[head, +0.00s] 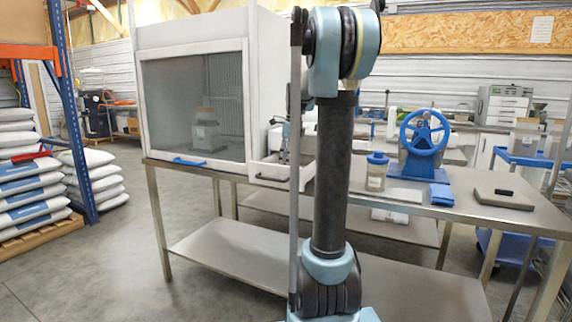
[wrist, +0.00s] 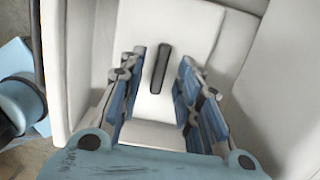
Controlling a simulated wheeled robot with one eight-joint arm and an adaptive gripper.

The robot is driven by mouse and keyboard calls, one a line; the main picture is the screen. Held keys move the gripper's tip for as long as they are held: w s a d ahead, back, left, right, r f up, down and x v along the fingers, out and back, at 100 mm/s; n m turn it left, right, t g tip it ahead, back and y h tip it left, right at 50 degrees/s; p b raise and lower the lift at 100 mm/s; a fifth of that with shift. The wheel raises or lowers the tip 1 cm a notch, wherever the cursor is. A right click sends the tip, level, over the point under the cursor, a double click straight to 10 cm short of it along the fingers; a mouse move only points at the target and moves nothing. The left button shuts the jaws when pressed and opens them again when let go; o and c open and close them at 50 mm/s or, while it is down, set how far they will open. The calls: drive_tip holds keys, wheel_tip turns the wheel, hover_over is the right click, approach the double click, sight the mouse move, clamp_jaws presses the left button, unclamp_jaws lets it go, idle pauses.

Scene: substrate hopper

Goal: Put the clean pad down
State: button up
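My gripper (wrist: 160,80) is open in the wrist view, its two blue-padded fingers apart. Between and beyond them is a pale flat piece (wrist: 183,35) with a dark upright bar (wrist: 160,68) on it, inside white walls. The bar touches neither finger as far as I can see. It may be the clean pad, but I cannot tell for sure. In the head view my gripper (head: 284,152) is partly hidden by my arm, over the open white drawer (head: 266,172). A grey pad (head: 496,197) with a black handle lies on the table at the right.
A glass-fronted white cabinet (head: 193,108) stands left of the drawer on the steel table (head: 360,196). A blue-lidded jar (head: 377,172), a blue handwheel device (head: 424,148) and a folded blue cloth (head: 441,194) stand right of my arm. White walls close in around my fingers.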

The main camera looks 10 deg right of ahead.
wheel_tip(320, 180, up, 11)
drive_tip(key=d, duration=0.1)
drive_tip(key=shift+s+d, duration=0.15)
drive_tip(key=shift+s, duration=0.3)
drive_tip(key=shift+f, duration=0.1)
